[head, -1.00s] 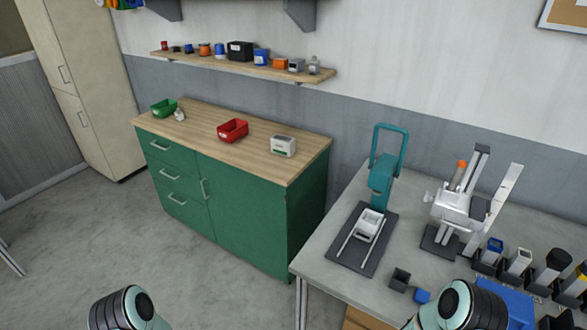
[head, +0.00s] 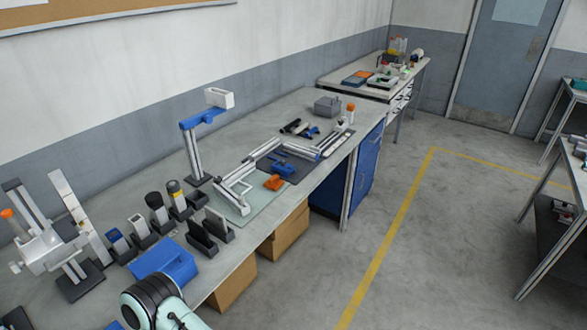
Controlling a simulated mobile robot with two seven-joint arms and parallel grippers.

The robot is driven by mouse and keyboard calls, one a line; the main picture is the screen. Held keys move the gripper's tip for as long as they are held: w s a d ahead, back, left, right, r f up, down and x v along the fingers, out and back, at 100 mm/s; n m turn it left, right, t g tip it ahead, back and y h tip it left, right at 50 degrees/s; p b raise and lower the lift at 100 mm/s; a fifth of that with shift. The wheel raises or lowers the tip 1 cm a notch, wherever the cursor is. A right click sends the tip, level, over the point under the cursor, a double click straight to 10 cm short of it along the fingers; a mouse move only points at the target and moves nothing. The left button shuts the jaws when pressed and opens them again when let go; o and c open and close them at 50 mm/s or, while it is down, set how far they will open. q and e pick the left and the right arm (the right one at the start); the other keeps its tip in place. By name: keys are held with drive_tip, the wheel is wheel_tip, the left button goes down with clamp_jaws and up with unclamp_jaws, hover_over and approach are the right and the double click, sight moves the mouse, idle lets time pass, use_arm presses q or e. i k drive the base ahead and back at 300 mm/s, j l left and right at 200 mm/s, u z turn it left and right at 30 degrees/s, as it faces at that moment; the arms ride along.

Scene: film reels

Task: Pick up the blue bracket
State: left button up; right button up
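A small blue piece that looks like the blue bracket (head: 281,165) lies on a dark mat (head: 294,172) on the long grey workbench in the head view. An orange piece of similar size (head: 273,183) lies just in front of it, by a light frame of metal rails (head: 236,188). The piece is small, and I cannot make out its exact shape. Neither of my grippers shows; only parts of my arms show at the bottom left.
A blue box (head: 165,262) and several dark holders stand at the near left of the bench. A stand with a blue arm (head: 203,118) rises behind the mat. Cardboard boxes (head: 284,232) sit below the bench. Open floor (head: 430,240) lies to the right.

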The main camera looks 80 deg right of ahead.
sight(285, 171)
drive_tip(key=z, duration=2.7)
drive_tip(key=u, duration=1.5)
drive_tip(key=z, duration=1.5)
drive_tip(key=i+l+u, duration=0.1)
drive_tip(key=i+l, duration=0.95)
